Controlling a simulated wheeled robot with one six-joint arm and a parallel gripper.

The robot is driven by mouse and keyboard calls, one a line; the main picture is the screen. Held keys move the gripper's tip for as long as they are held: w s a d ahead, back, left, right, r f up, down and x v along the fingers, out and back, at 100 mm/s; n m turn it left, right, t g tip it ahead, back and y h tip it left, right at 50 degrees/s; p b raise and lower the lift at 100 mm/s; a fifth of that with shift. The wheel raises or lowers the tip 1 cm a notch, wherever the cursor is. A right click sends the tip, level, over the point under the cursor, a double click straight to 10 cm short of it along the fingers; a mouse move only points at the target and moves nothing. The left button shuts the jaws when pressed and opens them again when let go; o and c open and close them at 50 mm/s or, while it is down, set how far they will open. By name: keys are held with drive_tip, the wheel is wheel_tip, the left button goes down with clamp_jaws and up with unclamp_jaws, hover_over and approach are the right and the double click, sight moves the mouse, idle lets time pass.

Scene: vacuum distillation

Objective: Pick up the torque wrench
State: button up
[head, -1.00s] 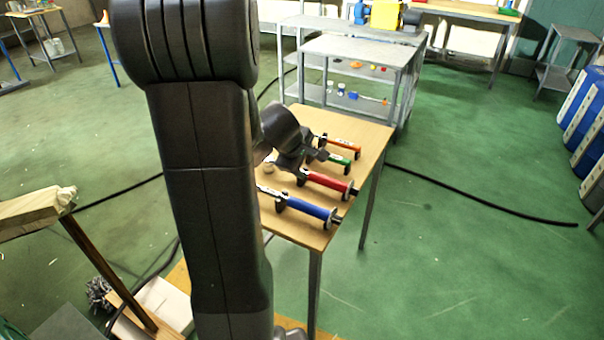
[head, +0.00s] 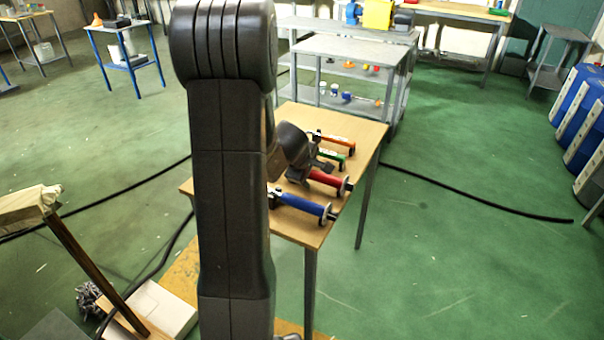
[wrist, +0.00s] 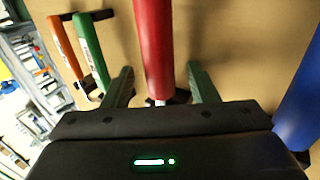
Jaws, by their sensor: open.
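Several wrench-like tools with coloured handles lie side by side on a wooden table (head: 352,120). They are orange (head: 338,140), green (head: 331,154), red (head: 328,180) and blue (head: 302,204). No readable label shows which is the torque wrench. My gripper (head: 316,172) is low over the red-handled tool. In the wrist view my gripper (wrist: 162,84) is open, one finger on each side of the red tool (wrist: 153,40), with gaps on both sides. The green (wrist: 90,50) and orange (wrist: 63,48) tools are to the left, the blue one (wrist: 300,105) to the right.
My upright arm hides the table's left part in the head view. A grey metal shelf cart (head: 350,52) with small items stands behind the table. Blue barrels (head: 585,115) are at the far right. A black cable (head: 470,193) crosses the open green floor.

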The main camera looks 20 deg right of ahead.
drive_tip(key=shift+c, duration=0.4)
clamp_jaws()
drive_tip(key=shift+r, duration=0.15)
wheel_tip(320, 180, up, 10)
drive_tip(key=p, duration=0.5)
drive_tip(key=shift+p, duration=0.35)
drive_tip(key=c, duration=0.6)
unclamp_jaws()
drive_tip(key=shift+c, duration=0.2)
clamp_jaws()
